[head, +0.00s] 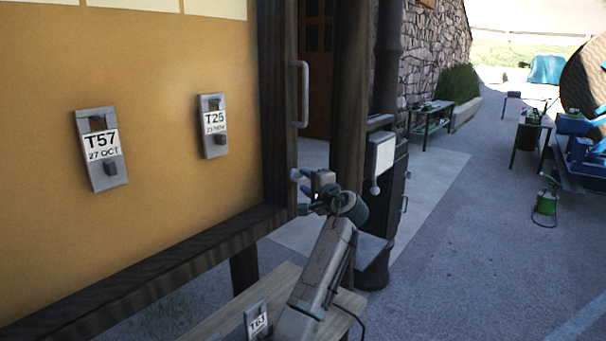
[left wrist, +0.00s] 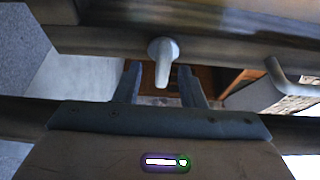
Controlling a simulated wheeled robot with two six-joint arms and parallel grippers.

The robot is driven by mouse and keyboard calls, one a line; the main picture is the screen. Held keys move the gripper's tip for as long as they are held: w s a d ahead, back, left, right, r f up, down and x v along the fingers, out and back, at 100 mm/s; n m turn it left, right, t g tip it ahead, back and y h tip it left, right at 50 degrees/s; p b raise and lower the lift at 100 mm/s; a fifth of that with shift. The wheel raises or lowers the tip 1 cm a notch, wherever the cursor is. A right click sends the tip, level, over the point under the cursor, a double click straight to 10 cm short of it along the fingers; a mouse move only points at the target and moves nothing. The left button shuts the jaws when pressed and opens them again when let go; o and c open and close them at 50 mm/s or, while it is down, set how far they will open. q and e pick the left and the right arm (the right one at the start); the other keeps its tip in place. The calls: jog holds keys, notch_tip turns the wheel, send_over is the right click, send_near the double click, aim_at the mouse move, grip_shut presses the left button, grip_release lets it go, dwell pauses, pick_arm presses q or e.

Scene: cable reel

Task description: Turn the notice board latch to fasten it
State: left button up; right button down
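The notice board (head: 180,60) has an orange panel in a dark wooden frame, at the left of the head view. The latch (left wrist: 163,60) is a pale grey knob with a short lever, mounted on the frame's edge in the left wrist view. Its lever points down in that picture. My left gripper (head: 312,190) is at the lower right corner of the board; it also shows in the left wrist view (left wrist: 159,72). Its two fingers are apart, one on each side of the lever, with gaps visible on both sides. In the head view my gripper partly hides this spot. My right gripper is out of view.
A grey pull handle (head: 304,95) stands out on the frame above my gripper. Tag holders, T57 (head: 103,165) and T25 (head: 213,143), hang on the panel. A wooden bench (head: 275,290) lies below. A dark post (head: 350,100) is close behind.

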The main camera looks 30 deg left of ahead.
pick_arm(q)
jog(key=shift+w+a+r, duration=0.15)
jog(key=shift+w+a, duration=0.1)
jog(key=shift+a, duration=0.25)
jog(key=shift+w+a+r, duration=0.1)
